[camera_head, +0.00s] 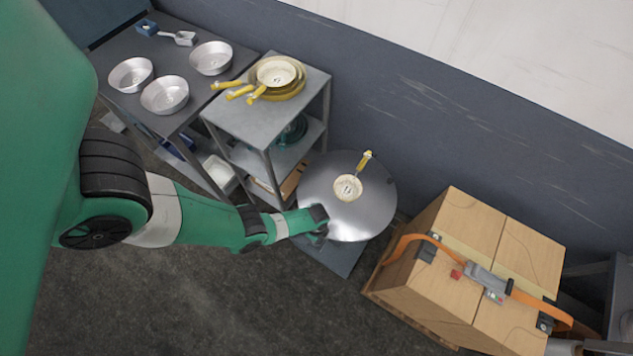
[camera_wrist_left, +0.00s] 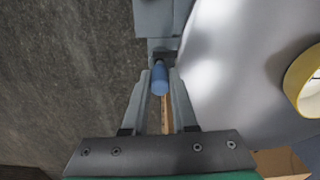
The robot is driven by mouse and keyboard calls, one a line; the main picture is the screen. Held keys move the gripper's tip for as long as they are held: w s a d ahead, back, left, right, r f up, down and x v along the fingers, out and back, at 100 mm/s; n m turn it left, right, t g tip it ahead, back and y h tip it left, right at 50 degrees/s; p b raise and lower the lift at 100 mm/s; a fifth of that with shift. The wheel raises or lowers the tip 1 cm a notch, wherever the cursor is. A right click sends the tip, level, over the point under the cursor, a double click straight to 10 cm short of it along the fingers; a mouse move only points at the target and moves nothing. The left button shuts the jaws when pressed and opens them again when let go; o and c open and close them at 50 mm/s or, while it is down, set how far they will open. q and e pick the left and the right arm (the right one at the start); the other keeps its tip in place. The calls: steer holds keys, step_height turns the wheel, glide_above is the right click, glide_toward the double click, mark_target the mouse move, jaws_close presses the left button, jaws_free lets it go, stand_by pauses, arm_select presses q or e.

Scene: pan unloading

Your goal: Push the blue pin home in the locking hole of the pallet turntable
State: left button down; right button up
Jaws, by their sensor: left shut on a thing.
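The turntable (camera_head: 365,222) is a round silver disc on a dark base, and its edge also shows in the wrist view (camera_wrist_left: 225,85). The left gripper (camera_head: 318,222) is at the disc's near left edge. In the wrist view its fingers (camera_wrist_left: 160,65) are shut on the blue pin (camera_wrist_left: 160,80), at a grey block (camera_wrist_left: 155,18) beside the disc. The locking hole is hidden, so I cannot tell how deep the pin sits. A small cream pan (camera_head: 347,187) with a yellow handle lies on the disc. The right gripper is not in view.
A grey shelf cart (camera_head: 225,115) holding stacked yellow-handled pans (camera_head: 277,74) stands behind left. A dark table (camera_head: 115,55) with several silver pans is further left. Strapped cardboard boxes (camera_head: 470,250) stand right of the turntable. Floor in front is clear.

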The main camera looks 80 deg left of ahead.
arm_select(q)
steer(key=shift+f+b, duration=1.6)
steer(key=shift+f, duration=0.05)
stand_by(0.7)
steer(key=c, duration=1)
jaws_free()
steer(key=o, duration=0.4)
steer(key=shift+s+d, duration=0.1)
steer(key=shift+d, duration=0.05)
steer(key=shift+r+p, duration=0.55)
steer(key=shift+p, duration=0.05)
step_height(320, 180, up, 11)
steer(key=p, duration=1)
steer(key=shift+f+p, duration=0.2)
steer(key=shift+p, duration=0.15)
